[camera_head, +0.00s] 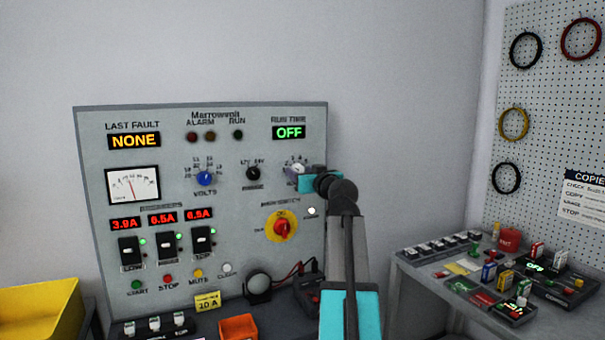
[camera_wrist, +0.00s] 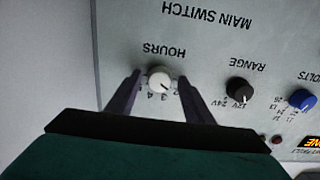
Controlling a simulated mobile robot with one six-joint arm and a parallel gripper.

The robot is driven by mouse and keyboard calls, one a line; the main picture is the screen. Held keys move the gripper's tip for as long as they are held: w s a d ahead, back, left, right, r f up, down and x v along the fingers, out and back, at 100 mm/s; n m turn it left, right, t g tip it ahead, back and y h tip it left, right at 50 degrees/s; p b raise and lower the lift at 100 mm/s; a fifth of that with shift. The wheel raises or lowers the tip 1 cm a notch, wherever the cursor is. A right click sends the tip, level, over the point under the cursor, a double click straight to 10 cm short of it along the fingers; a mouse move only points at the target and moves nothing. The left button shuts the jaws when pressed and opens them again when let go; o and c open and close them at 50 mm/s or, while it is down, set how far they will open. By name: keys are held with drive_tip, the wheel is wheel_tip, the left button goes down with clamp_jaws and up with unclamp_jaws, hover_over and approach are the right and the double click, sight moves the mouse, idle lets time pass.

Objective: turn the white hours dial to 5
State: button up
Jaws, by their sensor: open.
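The white hours dial (camera_wrist: 158,79) is on the grey panel (camera_wrist: 215,60), under the HOURS label, which appears upside down in the wrist view. A small dark mark on the dial points to the lower right, on the side of the 2 and 3; its exact setting is hard to tell. My gripper (camera_wrist: 159,75) is open, with one finger on either side of the dial and visible gaps to it.
The black range dial (camera_head: 253,173) and blue volts dial (camera_head: 204,179) are left of the hours dial. The red and yellow main switch (camera_head: 282,227) is below it. A run time display (camera_head: 289,132) above reads OFF. A side bench (camera_head: 408,288) with small parts stands at right.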

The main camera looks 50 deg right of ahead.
drive_tip(key=c, duration=1)
drive_tip(key=shift+c, duration=0.2)
